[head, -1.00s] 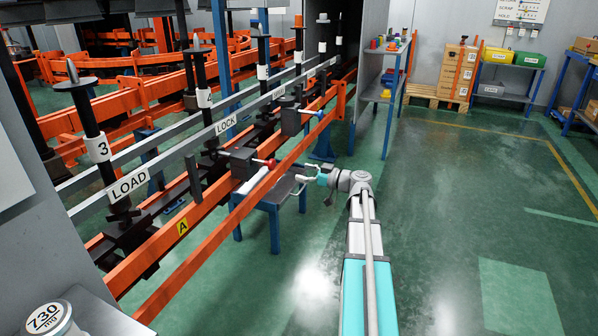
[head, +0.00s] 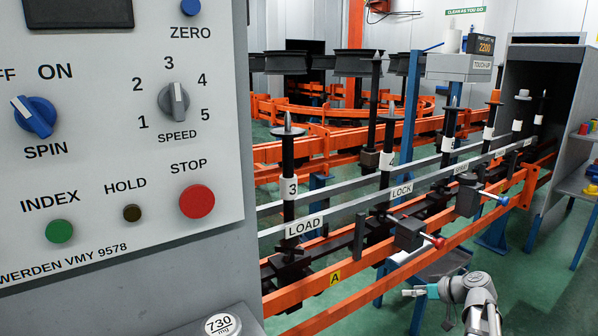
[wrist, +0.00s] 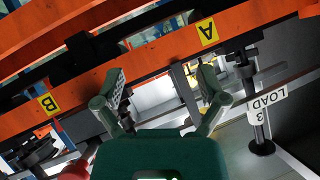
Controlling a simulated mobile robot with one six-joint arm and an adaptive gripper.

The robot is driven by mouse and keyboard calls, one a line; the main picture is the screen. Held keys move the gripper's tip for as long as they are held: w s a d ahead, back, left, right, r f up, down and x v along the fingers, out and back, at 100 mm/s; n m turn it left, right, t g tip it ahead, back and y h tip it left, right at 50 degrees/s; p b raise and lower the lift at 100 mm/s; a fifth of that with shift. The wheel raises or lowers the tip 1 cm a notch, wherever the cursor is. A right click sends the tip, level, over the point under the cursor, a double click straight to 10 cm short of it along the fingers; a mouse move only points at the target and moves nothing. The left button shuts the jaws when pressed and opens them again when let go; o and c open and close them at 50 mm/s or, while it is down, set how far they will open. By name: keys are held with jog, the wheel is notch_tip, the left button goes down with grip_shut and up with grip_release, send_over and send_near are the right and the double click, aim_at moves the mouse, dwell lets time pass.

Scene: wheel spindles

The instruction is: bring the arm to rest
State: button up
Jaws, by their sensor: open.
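My gripper (head: 414,293) shows at the lower right of the head view, beside the orange rail in front of the spindle line. In the wrist view my gripper (wrist: 156,100) has its two fingers spread apart. Nothing is held between them. Beyond the fingers lie the orange rail (wrist: 150,70) with its yellow A and B tags and a pale surface partly hidden by the gripper.
A control panel (head: 110,130) with knobs and buttons fills the left. Spindle 3 (head: 289,165) stands by the LOAD label. A red-knobbed lever (head: 438,242) and a blue-knobbed one (head: 502,200) jut from the line. Green floor (head: 545,290) is clear at the lower right.

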jog(key=s+a+f+m+g+h+p, duration=0.1)
jog(key=s+a+f+m+g+h, duration=0.3)
jog(key=s+a, duration=0.4)
jog(key=s+a+f+m+g+h+p, duration=0.1)
jog(key=s+a+f+g+h, duration=0.3)
jog(key=s+a, duration=0.4)
notch_tip(320, 180, up, 39)
jog(key=h+p, duration=0.1)
jog(key=p, duration=3.7)
jog(key=shift+w+d+f, duration=0.2)
jog(key=shift+w+d, duration=0.05)
jog(key=shift+w, duration=0.1)
